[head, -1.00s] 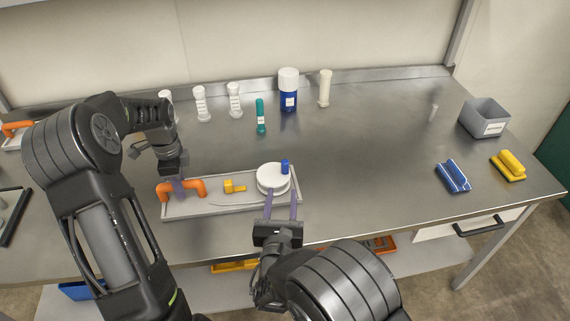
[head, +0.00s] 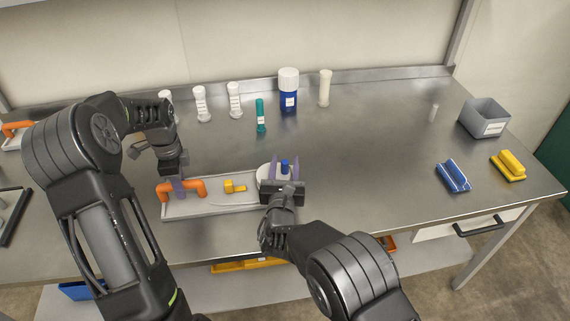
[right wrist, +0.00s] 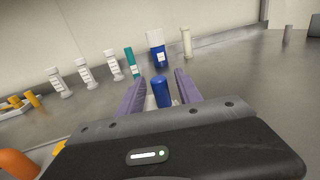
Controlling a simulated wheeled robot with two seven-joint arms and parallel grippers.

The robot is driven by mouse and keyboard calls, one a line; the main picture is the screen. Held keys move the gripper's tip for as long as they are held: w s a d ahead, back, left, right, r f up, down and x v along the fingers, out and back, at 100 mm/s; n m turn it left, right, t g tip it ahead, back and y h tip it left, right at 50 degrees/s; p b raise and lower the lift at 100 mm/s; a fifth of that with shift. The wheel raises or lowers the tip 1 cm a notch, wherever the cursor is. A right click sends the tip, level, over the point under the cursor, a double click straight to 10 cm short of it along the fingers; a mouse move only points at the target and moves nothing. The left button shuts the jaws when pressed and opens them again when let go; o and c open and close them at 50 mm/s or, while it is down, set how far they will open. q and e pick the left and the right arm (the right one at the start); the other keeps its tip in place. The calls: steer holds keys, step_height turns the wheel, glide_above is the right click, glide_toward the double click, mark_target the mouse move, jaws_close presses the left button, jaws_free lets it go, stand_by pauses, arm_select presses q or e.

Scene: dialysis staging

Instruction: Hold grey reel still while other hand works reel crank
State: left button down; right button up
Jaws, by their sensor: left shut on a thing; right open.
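The grey reel base is a long light-grey tray (head: 228,210) at the front of the bench. An orange handle (head: 196,187) stands at its left end, and my left gripper (head: 179,190) is shut on it. A white round reel (head: 264,171) sits at the right end, partly hidden by my right gripper. A blue crank knob (head: 285,166) stands up on the reel. My right gripper (head: 285,172) is open over the reel, one finger on each side of the knob. In the right wrist view the blue knob (right wrist: 161,92) stands between the two purple fingers.
A yellow clip (head: 233,186) sits mid-tray. White bottles (head: 235,101), a teal tube (head: 260,116) and a blue jar (head: 288,92) stand behind. A grey bin (head: 485,118), a blue block (head: 454,175) and a yellow block (head: 508,166) are at right. The bench centre is clear.

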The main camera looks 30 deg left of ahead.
steer(key=shift+c, duration=0.3)
jaws_close()
stand_by(0.3)
